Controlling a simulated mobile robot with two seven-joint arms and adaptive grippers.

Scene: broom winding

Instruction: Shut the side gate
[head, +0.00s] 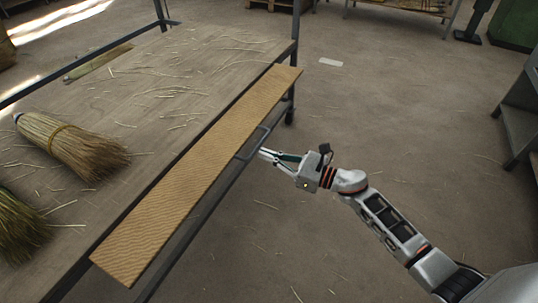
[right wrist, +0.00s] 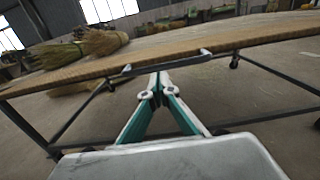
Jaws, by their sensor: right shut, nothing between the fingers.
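The side gate (head: 195,180) is a long tan ribbed panel along the right side of the work cart. Its broad face points up and it lies outward from the deck edge, roughly level; its exact tilt is hard to tell. A dark metal handle (head: 253,144) sticks out from its outer edge. In the right wrist view the gate (right wrist: 172,60) shows nearly edge-on, with the handle (right wrist: 128,70) below the edge. My right gripper (head: 265,153) is shut and empty, its fingertips close to the handle; contact cannot be told. The fingertips also show in the right wrist view (right wrist: 155,80).
The cart deck (head: 150,85) carries a straw broom (head: 72,147), a greener broom (head: 18,228) and loose straws. Dark posts and rails (head: 295,45) frame the cart. A grey metal bench (head: 520,115) stands at the right. The floor right of the cart is mostly clear.

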